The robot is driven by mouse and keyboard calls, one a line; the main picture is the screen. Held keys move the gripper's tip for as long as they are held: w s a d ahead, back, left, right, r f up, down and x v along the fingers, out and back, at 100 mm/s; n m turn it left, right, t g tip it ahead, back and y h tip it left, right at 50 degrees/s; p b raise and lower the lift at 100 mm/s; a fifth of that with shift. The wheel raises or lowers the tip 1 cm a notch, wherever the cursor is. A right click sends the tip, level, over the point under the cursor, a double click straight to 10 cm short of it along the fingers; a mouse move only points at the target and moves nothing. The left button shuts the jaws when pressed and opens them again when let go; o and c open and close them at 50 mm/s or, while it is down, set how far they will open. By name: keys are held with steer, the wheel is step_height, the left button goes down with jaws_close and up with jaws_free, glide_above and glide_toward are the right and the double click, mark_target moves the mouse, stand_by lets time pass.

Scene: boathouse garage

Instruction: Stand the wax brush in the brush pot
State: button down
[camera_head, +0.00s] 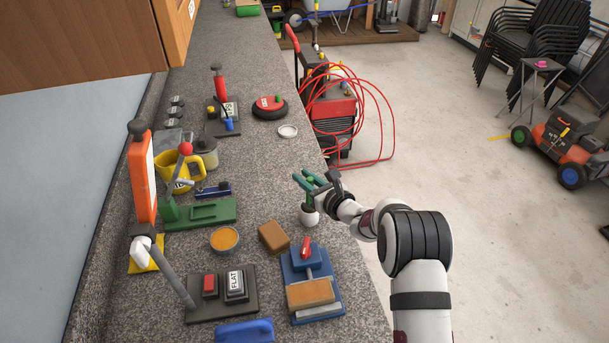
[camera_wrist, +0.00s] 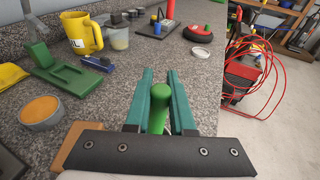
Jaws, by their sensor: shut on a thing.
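My gripper (camera_head: 308,180) has teal fingers and is over the right edge of the grey worktop. In the wrist view my gripper (camera_wrist: 160,75) is shut on the green handle of the wax brush (camera_wrist: 160,106). In the head view the wax brush (camera_head: 309,215) shows a rounded white part below the fingers; I cannot tell whether this end touches the worktop. A greyish, cloudy cup (camera_head: 205,151), perhaps the brush pot, stands farther back beside a yellow jug. It also shows in the wrist view (camera_wrist: 118,39), and I see no brush in it.
The yellow jug (camera_head: 174,172), a green stand (camera_head: 205,214) and a blue tool (camera_head: 213,190) are left of my gripper. Nearer are an orange-filled tin (camera_head: 224,239), a brown block (camera_head: 273,236) and a blue clamp fixture (camera_head: 310,285). A pale round dish (camera_head: 288,131) lies beyond, with clear worktop around it.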

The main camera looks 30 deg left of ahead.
steer(key=c, duration=0.7)
jaws_free()
steer(key=v, duration=1.6)
steer(key=shift+a, duration=0.1)
